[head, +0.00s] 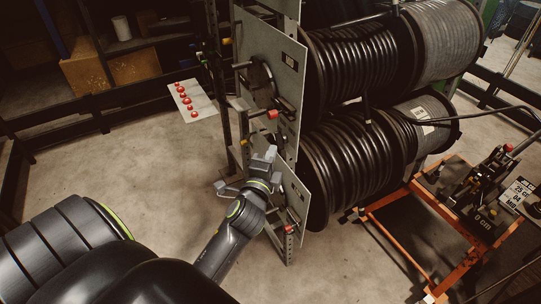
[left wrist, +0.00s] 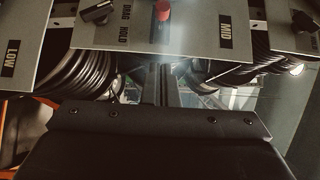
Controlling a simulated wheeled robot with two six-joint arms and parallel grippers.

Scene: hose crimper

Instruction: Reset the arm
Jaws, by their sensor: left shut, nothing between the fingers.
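My left gripper (head: 267,158) is at the centre of the head view, at the end of my dark arm. It is close in front of the grey panels of the hose reel rack (head: 285,88), and I cannot tell the exact gap. In the left wrist view its fingers (left wrist: 161,84) are together and empty, pointing toward the gap between the panels. A panel marked LOW (left wrist: 45,47) and a panel marked MID (left wrist: 185,38) show there, with a red knob (left wrist: 162,10) and black switches. My right gripper is in neither view.
Black hose reels (head: 340,165) fill the right of the rack. An orange-framed cart (head: 395,210) with a hose crimper (head: 480,190) stands at the lower right. A plate of red buttons (head: 190,101) is left of the rack. The floor at left is clear.

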